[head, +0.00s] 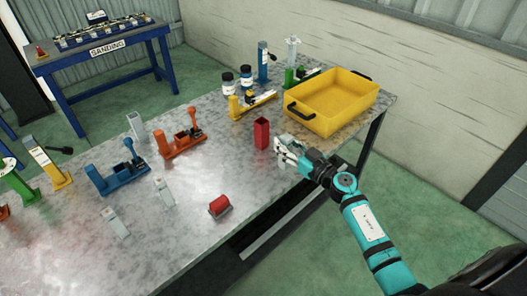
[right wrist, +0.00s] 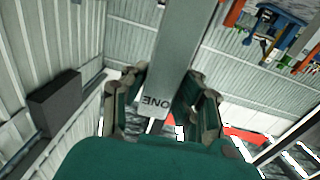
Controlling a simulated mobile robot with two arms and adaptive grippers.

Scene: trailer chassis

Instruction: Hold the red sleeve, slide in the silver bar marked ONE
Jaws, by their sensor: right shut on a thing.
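The red sleeve (head: 262,134) stands upright on the metal table, with a dark opening at its top. My right gripper (head: 284,149) is just right of the sleeve, low over the table. In the right wrist view the gripper (right wrist: 163,100) is shut on a silver bar (right wrist: 183,45) marked ONE, the lettering upside down near the fingers. In the head view I cannot clearly tell the bar from the pale fingers, nor whether it touches the sleeve. My left gripper is not in view.
A yellow bin (head: 331,101) stands behind my right gripper. The front right table area is clear.

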